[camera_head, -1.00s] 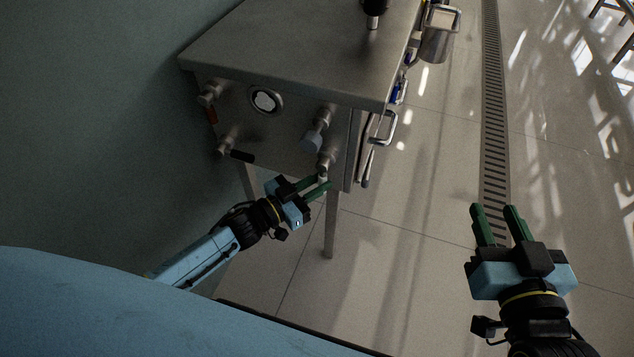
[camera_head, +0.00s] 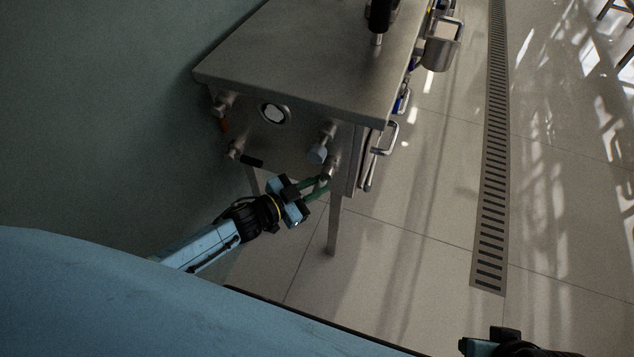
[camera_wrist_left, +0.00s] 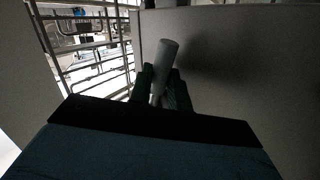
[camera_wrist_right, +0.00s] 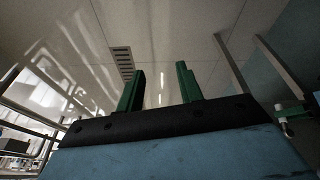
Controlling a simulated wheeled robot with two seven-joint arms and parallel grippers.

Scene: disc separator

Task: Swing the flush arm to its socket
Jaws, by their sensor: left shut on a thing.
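My left gripper (camera_head: 318,187) is shut on a pale grey rod at the lower right corner of the steel cabinet's side panel. In the left wrist view the rod (camera_wrist_left: 163,62) stands up between the dark green fingers with its rounded end past them. It appears to be the flush arm. A metal fitting (camera_head: 331,163) sits just above my fingers, and a blue-grey capped stub (camera_head: 317,153) is beside it. I cannot tell which fitting is the socket. My right gripper (camera_wrist_right: 160,88) is open and empty; only its edge shows low right in the head view.
The cabinet (camera_head: 300,55) stands on legs, with a round dial (camera_head: 274,113), a black-handled valve (camera_head: 251,161) and another pipe stub (camera_head: 222,105) on this side. Handles (camera_head: 385,138) and a metal cup (camera_head: 440,53) are along its right side. Floor with a drain grate (camera_head: 490,200) is open to the right.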

